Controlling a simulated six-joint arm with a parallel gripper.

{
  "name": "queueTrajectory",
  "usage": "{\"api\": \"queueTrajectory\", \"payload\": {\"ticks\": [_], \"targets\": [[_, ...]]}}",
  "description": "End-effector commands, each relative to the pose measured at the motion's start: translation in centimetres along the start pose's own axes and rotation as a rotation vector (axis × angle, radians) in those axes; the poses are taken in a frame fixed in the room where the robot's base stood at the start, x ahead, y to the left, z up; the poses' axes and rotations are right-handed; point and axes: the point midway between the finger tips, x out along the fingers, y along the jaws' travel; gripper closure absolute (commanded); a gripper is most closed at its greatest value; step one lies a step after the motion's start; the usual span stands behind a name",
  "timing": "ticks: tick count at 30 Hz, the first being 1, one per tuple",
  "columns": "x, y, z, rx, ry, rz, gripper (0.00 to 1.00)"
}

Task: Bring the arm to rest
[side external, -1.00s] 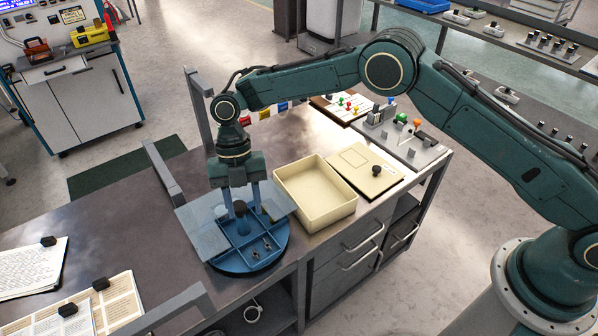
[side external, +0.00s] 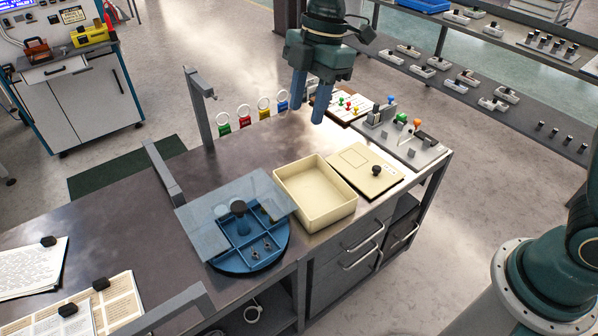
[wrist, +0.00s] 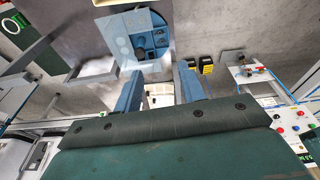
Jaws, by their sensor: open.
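My gripper (side external: 308,118) hangs high at the top middle of the side view, its two blue-grey fingers pointing down. It is open, with nothing between the fingers. It is above the back of the bench, apart from everything on it. In the wrist view the two fingers (wrist: 158,84) are spread with an empty gap between them. The upper part of my arm runs out of the side view at the top.
On the bench stand a round blue divided tray (side external: 222,252) partly under a clear lid (side external: 192,232), an open cream box (side external: 347,214) and a flat cream lid (side external: 383,184). Coloured tags (side external: 264,112) hang at the back. A post (side external: 199,115) rises at the back left.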

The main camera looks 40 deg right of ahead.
Motion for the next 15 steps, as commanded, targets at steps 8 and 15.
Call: {"api": "queueTrajectory", "payload": {"ticks": [8,15], "targets": [[-4.8,-4.4,2.9,0.302,0.0,0.106,0.6],[-7.7,-8.6,5.4,0.562,0.014,0.195,0.6]]}}
